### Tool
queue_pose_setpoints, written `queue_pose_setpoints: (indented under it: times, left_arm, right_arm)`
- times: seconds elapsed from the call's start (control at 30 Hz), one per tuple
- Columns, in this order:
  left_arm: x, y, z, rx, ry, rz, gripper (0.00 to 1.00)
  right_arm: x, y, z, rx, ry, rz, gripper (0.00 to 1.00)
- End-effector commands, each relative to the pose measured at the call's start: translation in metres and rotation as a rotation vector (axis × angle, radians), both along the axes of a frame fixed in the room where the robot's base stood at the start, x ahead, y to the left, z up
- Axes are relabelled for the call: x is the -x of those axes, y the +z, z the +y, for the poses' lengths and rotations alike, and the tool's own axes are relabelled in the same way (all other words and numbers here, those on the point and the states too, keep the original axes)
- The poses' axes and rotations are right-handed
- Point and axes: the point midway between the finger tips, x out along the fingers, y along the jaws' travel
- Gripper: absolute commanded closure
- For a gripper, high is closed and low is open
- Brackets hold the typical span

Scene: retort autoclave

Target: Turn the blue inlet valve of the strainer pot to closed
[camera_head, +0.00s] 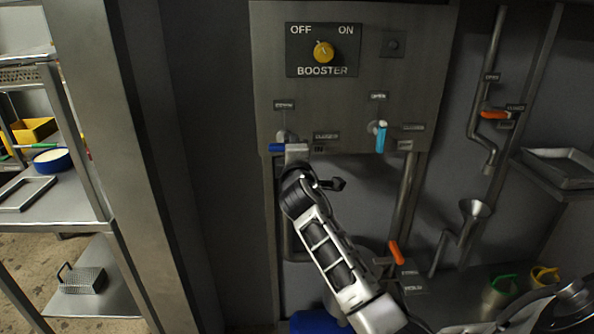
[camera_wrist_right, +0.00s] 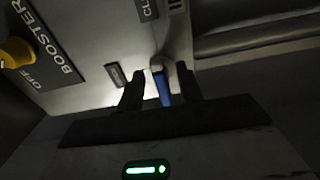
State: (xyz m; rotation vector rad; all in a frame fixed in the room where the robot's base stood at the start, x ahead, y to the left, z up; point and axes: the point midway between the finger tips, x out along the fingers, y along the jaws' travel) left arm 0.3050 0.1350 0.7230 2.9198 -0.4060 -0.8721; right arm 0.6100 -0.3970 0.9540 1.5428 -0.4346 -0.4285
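The inlet valve's dark blue handle (camera_head: 277,147) is on the steel panel, below the booster switch. In the right wrist view the blue handle (camera_wrist_right: 164,88) shows between the two dark fingers (camera_wrist_right: 160,92). They stand apart with gaps beside the handle, so the gripper looks open. My left gripper is not in view.
A light blue handle (camera_head: 381,138) hangs down on the same panel to the right. The yellow BOOSTER knob (camera_head: 323,51) is above. Orange handles are on pipes at the right (camera_head: 494,115) and lower down (camera_head: 397,252). A steel shelf rack (camera_head: 75,205) stands at the left.

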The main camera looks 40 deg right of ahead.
Motion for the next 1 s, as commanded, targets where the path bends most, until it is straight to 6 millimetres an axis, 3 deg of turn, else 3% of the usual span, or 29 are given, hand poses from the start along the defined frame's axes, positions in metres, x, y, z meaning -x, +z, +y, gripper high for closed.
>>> queue_pose_setpoints:
  times: [0.3, 0.5, 1.0]
  left_arm:
    - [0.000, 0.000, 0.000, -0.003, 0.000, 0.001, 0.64]
    - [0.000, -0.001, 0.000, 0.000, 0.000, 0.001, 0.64]
    - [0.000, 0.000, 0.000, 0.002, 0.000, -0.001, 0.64]
  right_arm:
    - [0.067, -0.001, 0.042, -0.003, 0.002, 0.001, 0.64]
    - [0.094, -0.001, 0.058, -0.003, 0.001, 0.001, 0.64]
    - [0.104, 0.000, 0.064, -0.002, 0.000, 0.001, 0.64]
